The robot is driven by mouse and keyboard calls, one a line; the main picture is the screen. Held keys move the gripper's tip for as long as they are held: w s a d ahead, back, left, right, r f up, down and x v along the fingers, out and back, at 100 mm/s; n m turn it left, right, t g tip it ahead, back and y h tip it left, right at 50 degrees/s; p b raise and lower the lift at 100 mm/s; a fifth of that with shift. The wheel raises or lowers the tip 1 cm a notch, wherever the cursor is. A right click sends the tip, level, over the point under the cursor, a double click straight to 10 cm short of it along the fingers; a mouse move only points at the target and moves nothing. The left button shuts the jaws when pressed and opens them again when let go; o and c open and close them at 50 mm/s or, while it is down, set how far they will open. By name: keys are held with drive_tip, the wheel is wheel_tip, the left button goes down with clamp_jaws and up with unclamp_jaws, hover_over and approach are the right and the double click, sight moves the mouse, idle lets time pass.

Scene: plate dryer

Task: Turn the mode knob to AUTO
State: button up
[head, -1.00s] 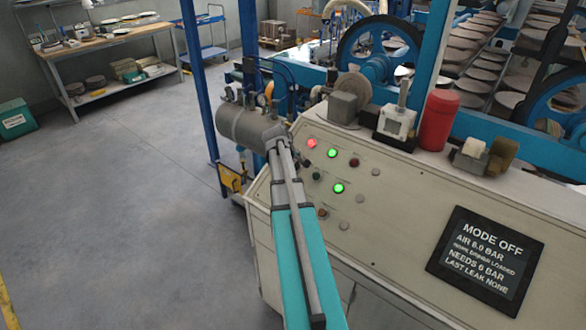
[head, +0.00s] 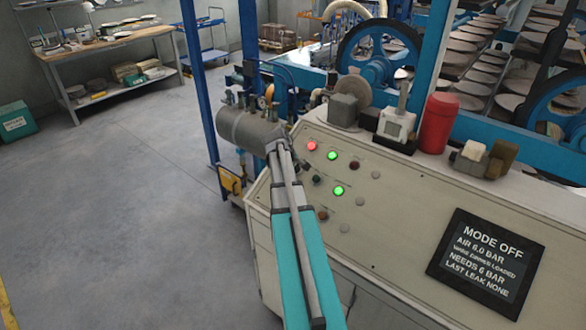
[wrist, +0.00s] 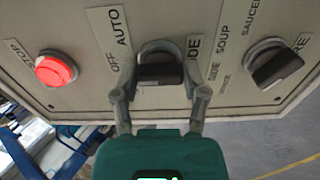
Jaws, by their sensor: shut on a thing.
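The mode knob (wrist: 160,72) is a dark knob on the cream panel in the wrist view, between an OFF and AUTO label on its left and a partly hidden label on its right. My gripper (wrist: 160,84) is at the panel with its two fingers on either side of the knob, shut on it. The AUTO label (wrist: 117,26) is up and left of the knob. In the head view my arm hides the knob and fingertips. The display (head: 487,262) reads MODE OFF, AIR 6.0 BAR.
A lit red STOP button (wrist: 56,69) is left of the knob, and another dark knob (wrist: 274,64) is to the right. In the head view, lit green buttons (head: 332,154) are on the panel. A grey cylindrical tank (head: 245,128) stands behind the panel's left end.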

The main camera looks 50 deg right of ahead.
drive_tip(key=m, duration=0.8)
drive_tip(key=shift+s+a+m, duration=0.1)
drive_tip(key=shift+m, duration=0.3)
idle(0.4)
drive_tip(key=o, duration=1.2)
drive_tip(key=shift+c, duration=0.2)
drive_tip(key=shift+d, duration=0.25)
